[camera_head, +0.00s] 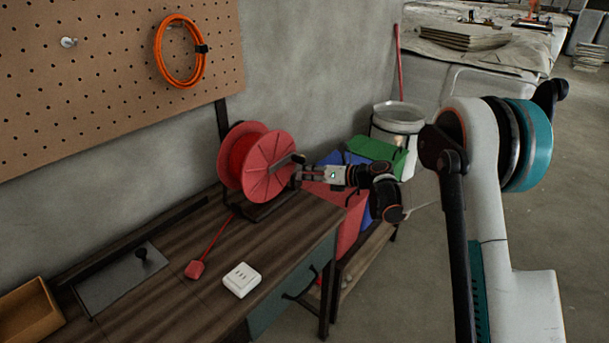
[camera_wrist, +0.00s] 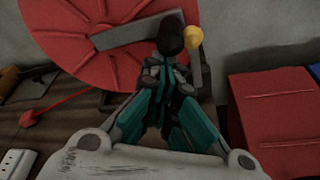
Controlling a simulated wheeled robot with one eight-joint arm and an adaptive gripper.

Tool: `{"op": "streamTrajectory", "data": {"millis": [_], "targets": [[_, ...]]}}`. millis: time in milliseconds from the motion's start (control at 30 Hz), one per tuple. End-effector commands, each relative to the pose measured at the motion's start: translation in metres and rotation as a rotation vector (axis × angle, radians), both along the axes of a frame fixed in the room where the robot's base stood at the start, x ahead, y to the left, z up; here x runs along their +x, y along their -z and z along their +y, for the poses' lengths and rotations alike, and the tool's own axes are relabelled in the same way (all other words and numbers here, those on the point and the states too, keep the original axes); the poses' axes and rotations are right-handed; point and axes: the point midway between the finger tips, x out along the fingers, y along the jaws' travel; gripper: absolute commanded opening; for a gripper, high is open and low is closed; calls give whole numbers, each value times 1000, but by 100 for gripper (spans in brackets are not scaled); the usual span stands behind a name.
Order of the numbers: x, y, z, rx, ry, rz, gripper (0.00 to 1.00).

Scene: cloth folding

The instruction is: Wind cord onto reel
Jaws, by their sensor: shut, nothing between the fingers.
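A red reel (camera_head: 268,168) stands upright on a dark stand at the right part of the wooden workbench. Its flange fills the upper left of the wrist view (camera_wrist: 70,38). A grey crank arm (camera_wrist: 130,36) crosses the flange and ends near a black knob (camera_wrist: 170,33). A red cord (camera_head: 217,238) runs from the reel to a red plug (camera_head: 195,269) on the bench. My gripper (camera_head: 302,175) is at the reel's right side by the crank. In the wrist view its shut, empty fingers (camera_wrist: 170,72) reach up to the knob, overlapping it; contact is unclear.
A white socket box (camera_head: 242,281) lies on the bench near the plug. A metal plate (camera_head: 122,278) and wooden tray (camera_head: 27,312) are at the left. An orange cord coil (camera_head: 161,47) hangs on the pegboard. Coloured bins (camera_head: 380,152) and a white bucket (camera_head: 397,124) stand beyond the gripper.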

Motion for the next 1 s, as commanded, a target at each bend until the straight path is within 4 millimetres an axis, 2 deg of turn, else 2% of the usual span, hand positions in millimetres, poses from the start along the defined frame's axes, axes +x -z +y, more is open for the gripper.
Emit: {"op": "streamTrajectory", "data": {"millis": [500, 1000], "targets": [[2, -37, -1, -299, 0, -384, 0], [-9, -68, 8, -590, -1, -757, 0]]}}
